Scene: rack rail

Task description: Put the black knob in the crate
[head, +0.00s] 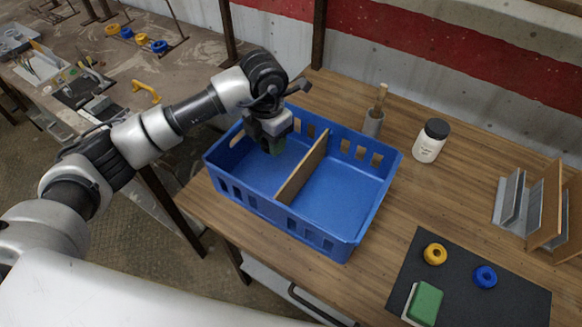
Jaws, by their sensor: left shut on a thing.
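The blue crate (340,246) stands on the wooden table, with a wooden divider (302,168) splitting it into a left and a right compartment. My left gripper (274,143) points down over the left compartment, near its back wall. It is shut on a small dark thing, mostly hidden by the fingers, which looks to be the black knob. How far it is above the crate floor is hard to tell. No other black knob shows. The crate's visible floor is bare on both sides. My right gripper is not in view.
A white jar with black lid (431,141) and a wooden-handled tool in a holder (374,118) stand behind the crate. A dark mat (460,305) holds a yellow ring (435,254), a blue ring (485,277) and a green block (425,303). A rack (545,205) stands right.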

